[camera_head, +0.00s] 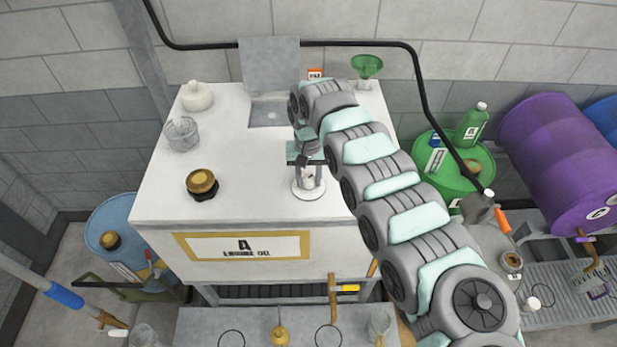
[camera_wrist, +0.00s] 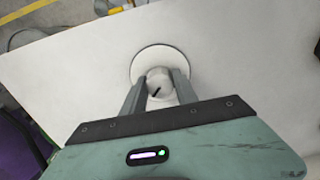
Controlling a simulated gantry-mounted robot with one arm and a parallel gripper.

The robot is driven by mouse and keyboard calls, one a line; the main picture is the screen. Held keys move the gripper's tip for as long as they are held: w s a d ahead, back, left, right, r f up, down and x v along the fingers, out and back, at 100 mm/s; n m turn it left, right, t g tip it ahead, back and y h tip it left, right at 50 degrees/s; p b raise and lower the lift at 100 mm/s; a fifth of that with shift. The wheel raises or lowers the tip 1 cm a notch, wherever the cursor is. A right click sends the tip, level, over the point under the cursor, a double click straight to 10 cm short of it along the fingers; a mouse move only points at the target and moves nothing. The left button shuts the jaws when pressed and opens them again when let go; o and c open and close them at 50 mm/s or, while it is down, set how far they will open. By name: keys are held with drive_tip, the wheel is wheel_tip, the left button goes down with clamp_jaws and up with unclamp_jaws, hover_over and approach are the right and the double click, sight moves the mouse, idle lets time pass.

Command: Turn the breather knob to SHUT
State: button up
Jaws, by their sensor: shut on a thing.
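The breather knob (camera_wrist: 158,82) is a small pale cylinder with a dark pointer mark on its top. It stands on a round white plate with a dark rim (camera_wrist: 142,60) on the white tank top. In the head view the knob (camera_head: 308,183) shows on the front right part of the tank top, below my arm. My gripper (camera_wrist: 160,88) points down with one finger on each side of the knob, shut on it. The mark slants in the wrist view. No SHUT lettering is legible, and part of the plate is hidden by the fingers.
A black hose (camera_head: 425,100) runs along the wall and down at right.

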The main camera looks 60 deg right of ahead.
clamp_jaws()
drive_tip(key=shift+n, duration=0.5)
drive_tip(key=n+b, duration=0.2)
drive_tip(key=n, duration=0.1)
drive_tip(key=shift+f+n, duration=0.1)
drive_tip(key=shift+n, duration=0.3)
drive_tip(key=n+b, duration=0.2)
drive_tip(key=n, duration=0.1)
drive_tip(key=shift+n, duration=0.3)
drive_tip(key=n+b, duration=0.5)
drive_tip(key=b, duration=0.1)
drive_tip(key=shift+f, duration=0.2)
drive_tip(key=n+b, duration=0.4)
drive_tip(key=shift+r+b, duration=0.25)
drive_tip(key=shift+b, duration=0.15)
drive_tip(key=shift+r+n, duration=0.1)
drive_tip(key=shift+n, duration=0.4)
